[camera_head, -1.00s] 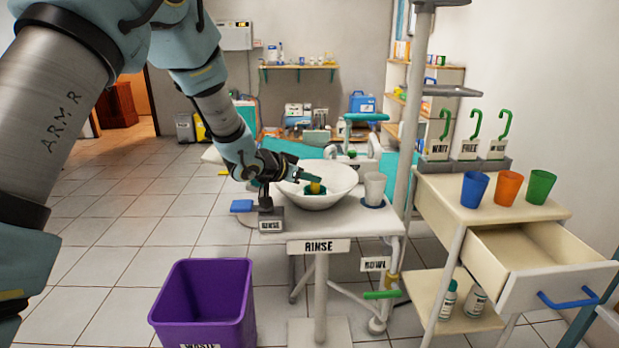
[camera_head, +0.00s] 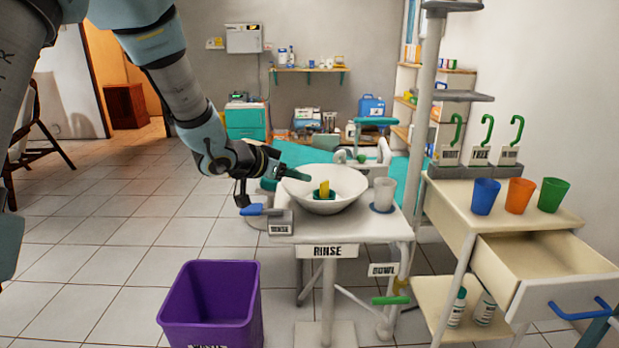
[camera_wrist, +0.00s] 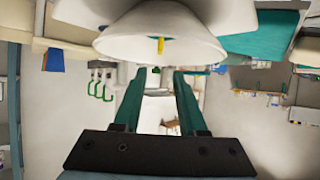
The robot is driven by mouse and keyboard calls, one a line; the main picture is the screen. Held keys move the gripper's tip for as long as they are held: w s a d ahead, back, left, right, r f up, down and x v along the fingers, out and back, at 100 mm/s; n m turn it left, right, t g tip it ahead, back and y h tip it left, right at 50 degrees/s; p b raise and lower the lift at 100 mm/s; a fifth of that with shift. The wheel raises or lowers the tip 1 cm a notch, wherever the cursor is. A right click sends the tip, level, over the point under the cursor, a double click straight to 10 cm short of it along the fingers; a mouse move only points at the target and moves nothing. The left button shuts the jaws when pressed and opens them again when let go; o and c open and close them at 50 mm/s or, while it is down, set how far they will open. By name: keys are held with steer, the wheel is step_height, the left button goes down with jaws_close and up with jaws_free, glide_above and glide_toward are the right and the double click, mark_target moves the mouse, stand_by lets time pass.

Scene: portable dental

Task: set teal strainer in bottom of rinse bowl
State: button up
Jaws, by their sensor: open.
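The teal strainer (camera_head: 324,196), with a yellow upright grip, sits in the bottom of the white rinse bowl (camera_head: 350,183), close to its middle. It looks upright. Whether a finger touches the rim I cannot tell.
The bowl stands on a white table (camera_head: 395,230) with a pale cup (camera_head: 383,193) to its right. A blue-handled item (camera_head: 262,210) lies by the table's left edge. A purple waste bin (camera_head: 212,300) stands below. A cart with an open drawer (camera_head: 540,265) is at right.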

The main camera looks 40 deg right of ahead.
steer(key=v, duration=0.2)
steer(key=shift+a+r, duration=0.1)
steer(key=shift+a, duration=0.2)
steer(key=w+a+f+n+t+y, duration=0.1)
steer(key=w+a+n+t+y, duration=0.4)
steer(key=a, duration=0.7)
steer(key=w+a+f+n+y, duration=0.1)
steer(key=w+a+n+y, duration=0.15)
steer(key=w+a, duration=0.7)
steer(key=s+a+f+n+g+y, duration=0.1)
steer(key=s+a+n, duration=0.1)
steer(key=s+a, duration=0.3)
steer(key=s+a+f+n+g+y, duration=0.1)
steer(key=s+a, duration=0.4)
steer(key=a, duration=0.7)
steer(key=s+a+f+n+g+y, duration=0.1)
steer(key=s+a+n+g+y, duration=0.1)
steer(key=s+a+n, duration=0.3)
steer(key=a, duration=0.4)
steer(key=shift+s+g, duration=0.3)
steer(key=shift+s, duration=0.05)
